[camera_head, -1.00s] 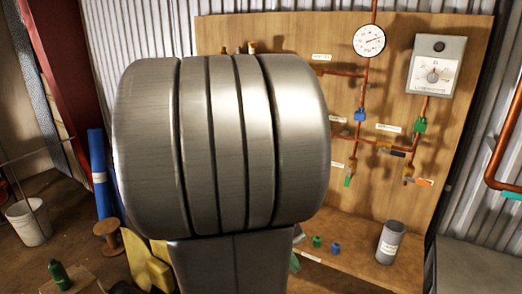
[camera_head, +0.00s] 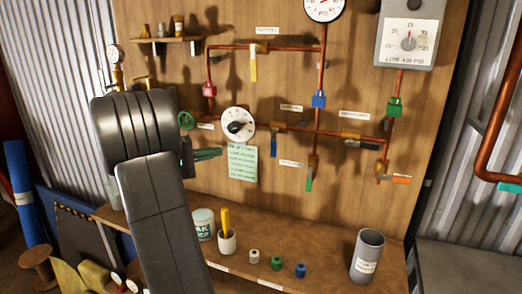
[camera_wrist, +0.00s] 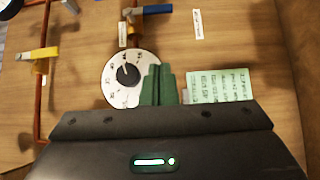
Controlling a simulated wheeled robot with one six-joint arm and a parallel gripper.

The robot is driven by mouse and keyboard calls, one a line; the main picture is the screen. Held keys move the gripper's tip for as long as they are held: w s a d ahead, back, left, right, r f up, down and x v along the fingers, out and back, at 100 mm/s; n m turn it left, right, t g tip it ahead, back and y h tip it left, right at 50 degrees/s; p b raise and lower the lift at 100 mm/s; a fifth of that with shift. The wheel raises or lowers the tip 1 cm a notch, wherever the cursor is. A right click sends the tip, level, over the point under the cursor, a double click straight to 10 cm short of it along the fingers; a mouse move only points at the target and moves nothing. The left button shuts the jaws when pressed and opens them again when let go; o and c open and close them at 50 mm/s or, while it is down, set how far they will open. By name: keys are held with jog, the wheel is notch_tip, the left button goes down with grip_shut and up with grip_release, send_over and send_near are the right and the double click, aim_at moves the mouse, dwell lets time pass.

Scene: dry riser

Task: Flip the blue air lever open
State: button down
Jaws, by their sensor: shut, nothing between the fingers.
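The blue lever (camera_head: 274,138) hangs down from a brass valve on the horizontal copper pipe, to the right of the white dial in the head view. My gripper (camera_head: 218,153) has green fingers and is shut and empty. It is left of the lever, near the lower left of the dial, and apart from the lever. In the wrist view my gripper's fingers (camera_wrist: 157,72) overlap the dial's right edge.
A white dial (camera_head: 238,124) and a green note (camera_head: 242,162) are near my gripper. A yellow lever (camera_head: 253,66) hangs above; green (camera_head: 309,182) and orange (camera_head: 400,179) levers are to the right. A shelf below holds a grey cup (camera_head: 367,256) and small caps.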

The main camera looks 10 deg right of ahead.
jog(key=shift+s, duration=0.1)
jog(key=shift+d, duration=0.1)
jog(key=p, duration=0.3)
send_near(275, 142)
jog(key=w+d+f, duration=0.2)
jog(key=w, duration=0.3)
jog(key=d, duration=0.1)
jog(key=s+d, duration=0.1)
jog(key=d, duration=0.1)
jog(key=shift+s+d+f+p, duration=0.2)
jog(key=shift+s+d+p, duration=0.05)
jog(key=shift+s+p, duration=0.1)
jog(key=shift+s+f+b, duration=0.1)
jog(key=shift+f+b, duration=0.1)
jog(key=shift+b, duration=0.4)
